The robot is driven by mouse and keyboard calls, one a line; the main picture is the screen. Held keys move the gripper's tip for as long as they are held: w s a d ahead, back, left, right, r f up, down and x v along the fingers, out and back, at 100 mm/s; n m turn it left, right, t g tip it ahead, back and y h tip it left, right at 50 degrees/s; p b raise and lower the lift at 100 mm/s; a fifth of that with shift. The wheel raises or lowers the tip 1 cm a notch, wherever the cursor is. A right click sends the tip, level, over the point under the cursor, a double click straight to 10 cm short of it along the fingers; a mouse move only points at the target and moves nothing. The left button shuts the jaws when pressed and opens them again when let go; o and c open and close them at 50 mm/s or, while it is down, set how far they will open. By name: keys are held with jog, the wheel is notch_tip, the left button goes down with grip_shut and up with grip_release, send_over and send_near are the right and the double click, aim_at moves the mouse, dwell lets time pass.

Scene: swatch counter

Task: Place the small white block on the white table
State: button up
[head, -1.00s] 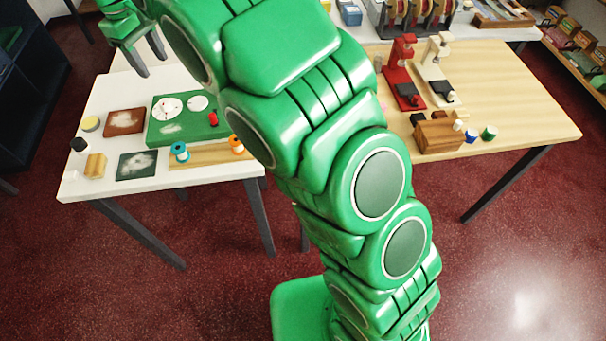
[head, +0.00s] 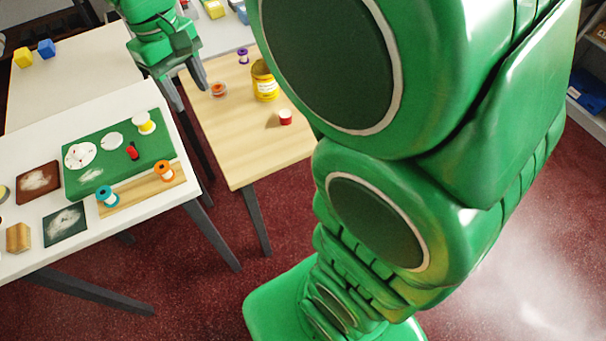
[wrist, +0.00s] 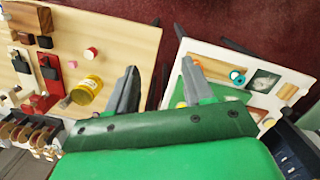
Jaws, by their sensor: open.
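The white table (head: 35,150) stands at the left in the head view, with several things on it; it also shows at the right in the wrist view (wrist: 222,56). I cannot make out a small white block in either current view. My gripper (head: 191,98) is open, with nothing visible between its fingers. In the head view it is near the white table's far right corner and the left edge of the wooden table. In the wrist view its two fingers (wrist: 160,66) are spread apart, over the gap between these tables.
The white table holds a green mat (head: 82,184), a teal spool (head: 107,197) and an orange spool (head: 164,171). A yellow can (head: 264,82) and a red-and-white piece (head: 285,118) stand on the wooden table (head: 245,150). A pale table behind holds yellow (head: 23,57) and blue (head: 46,48) cubes.

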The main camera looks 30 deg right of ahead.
jog(key=s+d+f+m, duration=0.2)
jog(key=s+d, duration=0.3)
jog(key=s, duration=0.6)
jog(key=s+d+f+m, duration=0.2)
jog(key=s+d+f, duration=0.2)
jog(key=s, duration=0.7)
jog(key=shift+s+d+m+g+y, duration=0.3)
jog(key=shift+d+m+y, duration=0.1)
jog(key=shift+d, duration=0.35)
jog(key=shift+o, duration=0.4)
jog(key=shift+f, duration=0.1)
